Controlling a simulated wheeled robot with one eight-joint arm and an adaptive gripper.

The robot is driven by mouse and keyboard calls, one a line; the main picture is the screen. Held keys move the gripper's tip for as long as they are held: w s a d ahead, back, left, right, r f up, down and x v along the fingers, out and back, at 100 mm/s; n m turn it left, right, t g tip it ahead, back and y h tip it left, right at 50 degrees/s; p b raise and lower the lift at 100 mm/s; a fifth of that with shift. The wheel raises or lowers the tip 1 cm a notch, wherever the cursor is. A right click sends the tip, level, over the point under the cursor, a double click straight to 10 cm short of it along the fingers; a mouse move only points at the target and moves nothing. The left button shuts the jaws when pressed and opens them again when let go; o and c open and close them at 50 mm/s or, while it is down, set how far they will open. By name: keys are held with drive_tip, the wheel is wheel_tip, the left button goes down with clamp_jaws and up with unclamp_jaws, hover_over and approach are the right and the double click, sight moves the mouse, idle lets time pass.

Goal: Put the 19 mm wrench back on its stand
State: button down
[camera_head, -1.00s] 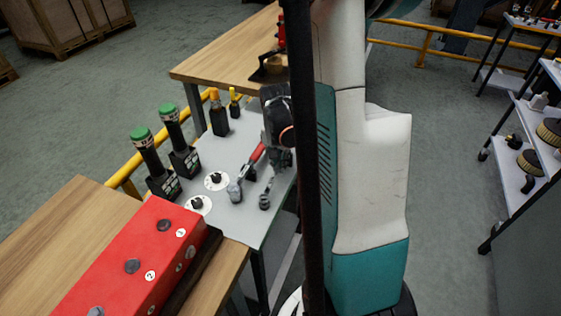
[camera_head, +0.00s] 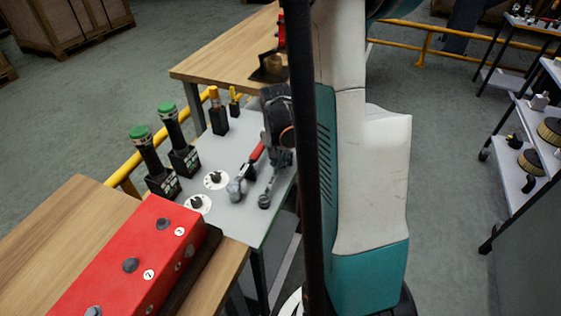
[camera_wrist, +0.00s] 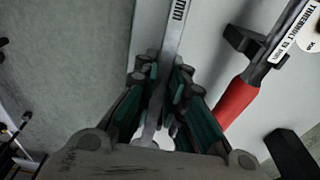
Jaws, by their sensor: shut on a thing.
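The wrench (camera_wrist: 176,40) is a silver bar with "MM" lettering in the wrist view, its number cut off. My gripper (camera_wrist: 158,95) is shut on its shaft, with green-lined fingers on either side. In the head view my gripper (camera_head: 281,158) is over the grey table, partly behind a dark post. The wrench's ring end (camera_head: 265,200) points toward the red box, low over or at the table top; I cannot tell if it touches. The wrench's stand cannot be made out clearly.
A red-handled tool (camera_head: 246,174) lies close left of the wrench; its black holder (camera_wrist: 243,40) shows in the wrist view. The grey table's right edge is near.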

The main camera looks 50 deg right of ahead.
drive_tip(key=shift+f+b, duration=0.5)
drive_tip(key=shift+f, duration=0.15)
drive_tip(key=c, duration=1.6)
unclamp_jaws()
drive_tip(key=r, duration=0.4)
drive_tip(key=a+r, duration=0.1)
drive_tip(key=r, duration=0.7)
drive_tip(key=shift+s+a, duration=0.15)
drive_tip(key=shift+s, duration=0.1)
